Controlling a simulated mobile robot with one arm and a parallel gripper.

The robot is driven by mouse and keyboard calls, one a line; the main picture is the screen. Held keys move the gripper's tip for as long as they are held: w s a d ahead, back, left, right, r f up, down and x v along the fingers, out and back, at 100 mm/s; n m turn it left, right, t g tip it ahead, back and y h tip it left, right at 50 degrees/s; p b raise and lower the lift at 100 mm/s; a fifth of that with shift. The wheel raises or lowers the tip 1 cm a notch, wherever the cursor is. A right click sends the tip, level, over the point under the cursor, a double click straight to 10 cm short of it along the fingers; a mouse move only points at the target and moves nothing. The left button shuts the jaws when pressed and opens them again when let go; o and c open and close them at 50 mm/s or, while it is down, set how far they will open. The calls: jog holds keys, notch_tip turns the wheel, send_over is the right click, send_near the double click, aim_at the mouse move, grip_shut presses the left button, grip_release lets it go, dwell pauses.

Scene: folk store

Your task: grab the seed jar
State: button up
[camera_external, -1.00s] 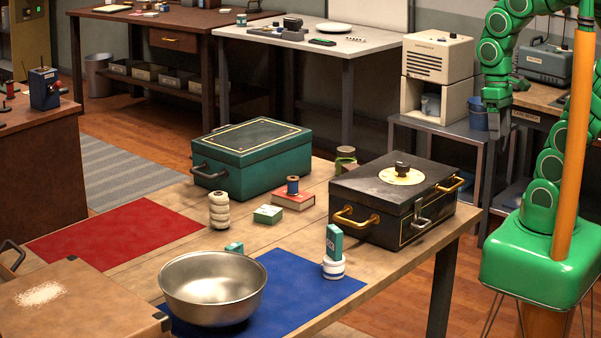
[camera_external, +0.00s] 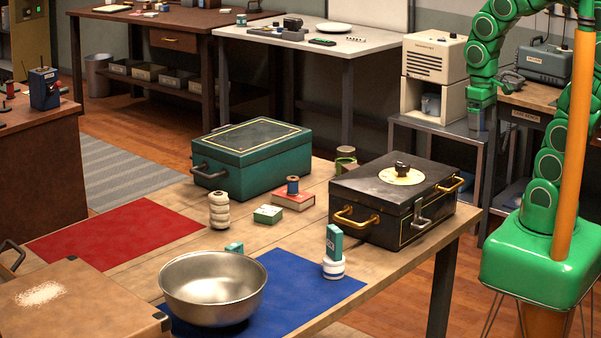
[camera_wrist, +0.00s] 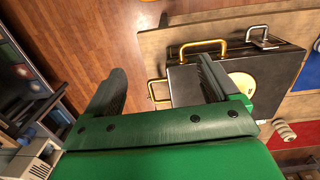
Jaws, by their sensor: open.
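No jar carries a label I can read, so I cannot tell which one is the seed jar. A small green jar-like container (camera_external: 345,158) stands behind the black box on the wooden table. A white round jar (camera_external: 333,268) sits on the blue mat with a teal packet (camera_external: 334,241) upright on it. A ribbed cream container (camera_external: 219,210) stands nearer the table's middle. My gripper (camera_external: 479,117) hangs to the right of the table, above the grey side stand. In the wrist view my gripper (camera_wrist: 160,70) is open and empty, with the black box beyond its fingers.
The black box (camera_external: 376,209) with brass handles fills the table's right end; it also shows in the wrist view (camera_wrist: 275,75). A green chest (camera_external: 250,160), metal bowl (camera_external: 212,290) and red book (camera_external: 294,201) share the table. The beige unit (camera_external: 437,57) is close to my arm.

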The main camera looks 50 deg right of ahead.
jog(key=w+d+f+n+t+h, duration=0.1)
jog(key=w+d+f+t, duration=0.3)
jog(key=w, duration=0.7)
jog(key=w+d+n+t, duration=0.1)
jog(key=w+d, duration=0.4)
jog(key=w, duration=0.5)
jog(key=w+d+f+t+h, duration=0.1)
jog(key=w+d+f+t, duration=0.3)
jog(key=w, duration=0.7)
jog(key=n+t+y, duration=0.3)
jog(key=n+y, duration=0.2)
jog(key=y, duration=0.5)
send_near(341, 153)
jog(key=w, duration=0.1)
jog(key=w+f, duration=0.2)
jog(key=shift+w+d, duration=0.1)
jog(key=shift+d, duration=0.2)
jog(key=shift+w+a, duration=0.1)
jog(key=shift+a, duration=0.05)
jog(key=shift+x, duration=3.8)
jog(key=shift+w, duration=0.1)
jog(key=c, duration=1.2)
